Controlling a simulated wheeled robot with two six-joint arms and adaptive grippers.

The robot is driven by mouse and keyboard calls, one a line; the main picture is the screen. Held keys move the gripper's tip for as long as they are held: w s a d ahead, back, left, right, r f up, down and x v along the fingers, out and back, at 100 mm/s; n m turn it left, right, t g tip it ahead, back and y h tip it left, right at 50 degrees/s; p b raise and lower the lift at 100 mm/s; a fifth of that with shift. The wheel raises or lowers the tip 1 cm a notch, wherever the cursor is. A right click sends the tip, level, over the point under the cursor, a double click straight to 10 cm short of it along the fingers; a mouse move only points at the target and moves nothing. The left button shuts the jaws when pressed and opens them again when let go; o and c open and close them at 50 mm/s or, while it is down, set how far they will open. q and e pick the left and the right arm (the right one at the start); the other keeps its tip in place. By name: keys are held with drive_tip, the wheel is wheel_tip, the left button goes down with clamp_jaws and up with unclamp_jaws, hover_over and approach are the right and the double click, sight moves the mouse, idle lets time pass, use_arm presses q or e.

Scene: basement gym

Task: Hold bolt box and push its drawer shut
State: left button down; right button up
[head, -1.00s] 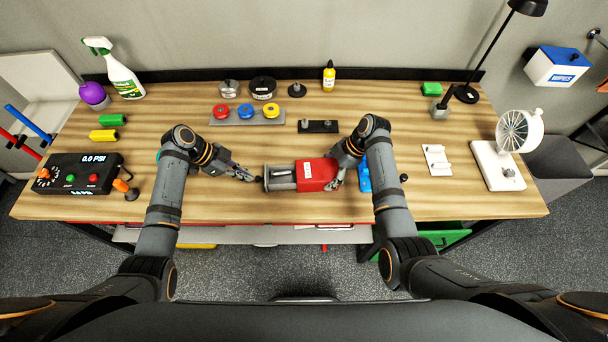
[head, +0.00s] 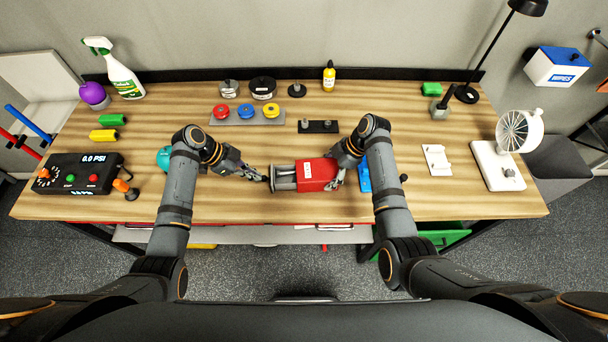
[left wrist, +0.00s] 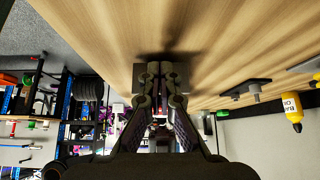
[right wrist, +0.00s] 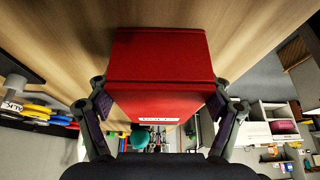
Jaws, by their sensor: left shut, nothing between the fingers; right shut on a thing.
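The red bolt box (head: 318,174) lies on the workbench in the middle of the head view, with a white label on top. Its grey drawer (head: 284,177) sticks out a little at the left end. My left gripper (head: 262,178) is shut and empty, its tips at the drawer's front end; in the left wrist view the shut fingers (left wrist: 160,85) are right before the grey drawer front. My right gripper (head: 336,178) is shut on the box from its right end. The red box (right wrist: 160,60) fills the space between its fingers in the right wrist view.
A blue object (head: 364,178) lies by my right forearm. A black bracket (head: 318,126) and a tray of coloured knobs (head: 247,122) stand behind the box. A teal ball (head: 164,159) is beside my left arm. The bench in front of the box is clear.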

use_arm(q)
drive_tip(key=shift+w+d, duration=0.2)
drive_tip(key=shift+d, duration=3.25)
drive_tip(key=shift+s+a, duration=0.2)
drive_tip(key=shift+a, duration=2.85)
use_arm(e)
drive_tip(key=o, duration=1.1)
drive_tip(key=shift+r, duration=0.1)
